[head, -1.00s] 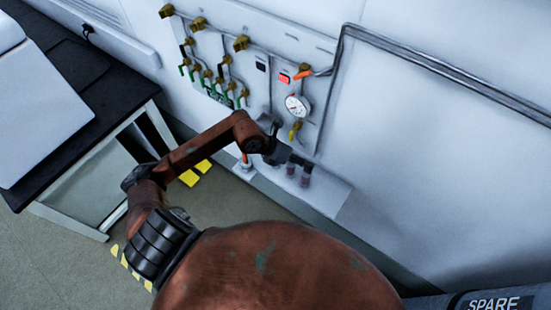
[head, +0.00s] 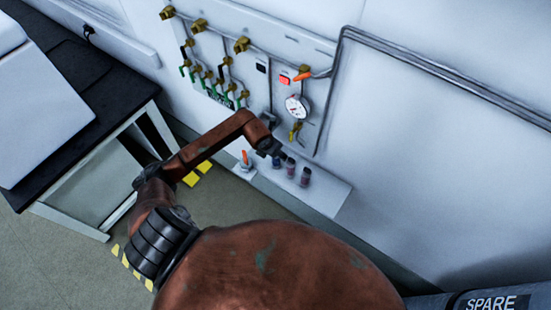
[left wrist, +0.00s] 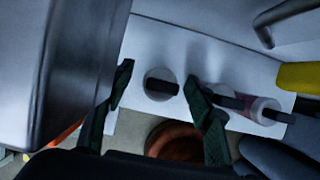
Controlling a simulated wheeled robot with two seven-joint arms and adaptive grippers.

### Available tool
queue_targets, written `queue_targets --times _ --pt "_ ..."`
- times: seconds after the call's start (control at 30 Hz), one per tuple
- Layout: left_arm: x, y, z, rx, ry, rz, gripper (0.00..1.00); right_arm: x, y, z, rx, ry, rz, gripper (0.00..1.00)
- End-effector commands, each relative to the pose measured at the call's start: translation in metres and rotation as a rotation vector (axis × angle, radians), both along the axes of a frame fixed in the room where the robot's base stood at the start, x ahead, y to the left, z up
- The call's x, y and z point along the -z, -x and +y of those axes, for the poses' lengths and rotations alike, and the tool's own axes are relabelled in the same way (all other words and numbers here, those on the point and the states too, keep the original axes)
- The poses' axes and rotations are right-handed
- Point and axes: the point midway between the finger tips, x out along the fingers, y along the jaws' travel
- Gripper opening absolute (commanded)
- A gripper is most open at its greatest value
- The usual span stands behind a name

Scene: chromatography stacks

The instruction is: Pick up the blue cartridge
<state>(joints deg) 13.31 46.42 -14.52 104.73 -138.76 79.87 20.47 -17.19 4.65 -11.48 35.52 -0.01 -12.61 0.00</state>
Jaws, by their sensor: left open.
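A small blue cartridge (head: 276,162) stands on the white wall shelf (head: 325,194), at the left end of a short row. Two reddish-purple cartridges (head: 290,167) (head: 305,177) stand to its right. My left gripper (head: 270,149) is by the blue cartridge and partly hides it. In the left wrist view my left gripper (left wrist: 163,100) is open, its two dark fingers apart. A pale round cartridge with a dark top (left wrist: 160,85) shows between the fingers; its colour is unclear. A pinkish cartridge (left wrist: 264,108) is beyond the right finger. My right gripper is not in view.
A wall panel with brass valves, a gauge (head: 296,107) and a red switch (head: 285,79) is above the shelf. An orange-topped fitting (head: 245,160) is left of the row. A dark-topped bench (head: 92,128) stands at left. The shelf's right part is bare.

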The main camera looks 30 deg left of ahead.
Motion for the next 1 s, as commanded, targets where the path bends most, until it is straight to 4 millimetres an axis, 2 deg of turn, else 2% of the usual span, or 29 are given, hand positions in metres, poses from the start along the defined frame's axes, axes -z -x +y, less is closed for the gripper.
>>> queue_targets --times 0.23,0.9,1.0 --pt "0.0011 -0.0004 -0.0005 0.001 0.001 -0.001 0.48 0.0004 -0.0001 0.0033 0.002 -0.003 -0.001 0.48" --pt "0.0007 -0.0004 -0.0004 0.001 0.001 -0.001 0.02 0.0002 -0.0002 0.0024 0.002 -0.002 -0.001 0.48" --pt "0.0007 -0.0004 -0.0003 0.001 0.001 -0.001 0.0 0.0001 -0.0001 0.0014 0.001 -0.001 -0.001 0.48"
